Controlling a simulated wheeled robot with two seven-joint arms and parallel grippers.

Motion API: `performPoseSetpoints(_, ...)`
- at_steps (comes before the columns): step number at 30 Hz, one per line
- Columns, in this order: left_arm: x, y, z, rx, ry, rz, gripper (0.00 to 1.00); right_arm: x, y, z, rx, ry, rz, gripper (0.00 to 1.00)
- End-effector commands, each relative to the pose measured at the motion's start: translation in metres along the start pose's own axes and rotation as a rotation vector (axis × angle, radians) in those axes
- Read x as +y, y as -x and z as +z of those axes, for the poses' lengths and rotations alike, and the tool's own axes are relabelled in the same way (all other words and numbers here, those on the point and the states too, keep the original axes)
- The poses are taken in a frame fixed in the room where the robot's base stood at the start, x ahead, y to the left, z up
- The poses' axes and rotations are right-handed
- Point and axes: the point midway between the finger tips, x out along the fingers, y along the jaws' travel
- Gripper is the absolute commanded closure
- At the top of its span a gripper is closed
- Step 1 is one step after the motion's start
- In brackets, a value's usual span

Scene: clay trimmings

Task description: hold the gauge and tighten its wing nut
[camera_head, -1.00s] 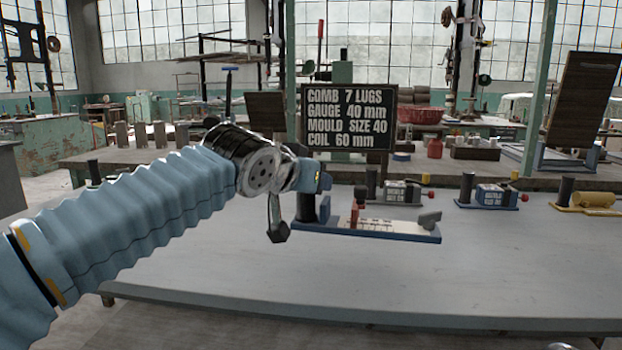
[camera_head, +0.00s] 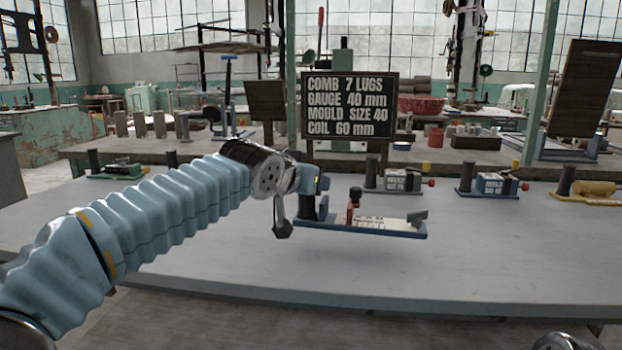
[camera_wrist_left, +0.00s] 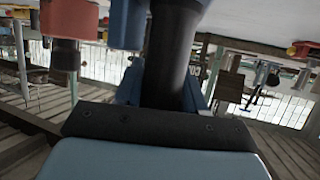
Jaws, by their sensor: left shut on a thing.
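The gauge (camera_head: 375,227) is a flat blue base with a white scale, a grey block at its right end and a dark post at its left end. A small red-topped part (camera_head: 355,194) stands near its middle; I cannot make out the wing nut's shape. My left gripper (camera_head: 309,190) is shut on the gauge's dark post, which fills the middle of the left wrist view (camera_wrist_left: 172,55). The gauge looks level, with a faint shadow below it; I cannot tell whether it clears the table.
The grey table (camera_head: 480,265) is clear in front and to the right. Behind the gauge stand a sign (camera_head: 349,105), a grey-based device (camera_head: 399,180), a blue-based one (camera_head: 492,186) and a yellow one (camera_head: 593,189). A green-based one (camera_head: 121,171) is at the far left.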

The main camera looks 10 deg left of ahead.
Motion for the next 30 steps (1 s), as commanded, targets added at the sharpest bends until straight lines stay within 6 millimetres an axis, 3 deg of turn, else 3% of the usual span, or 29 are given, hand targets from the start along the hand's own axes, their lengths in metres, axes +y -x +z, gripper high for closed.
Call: performPoseSetpoints(30, -0.020, -0.053, 0.021, 0.003, 0.002, 0.000, 1.00, 0.000, 0.001, 0.000, 0.000, 0.000, 0.000, 0.50)
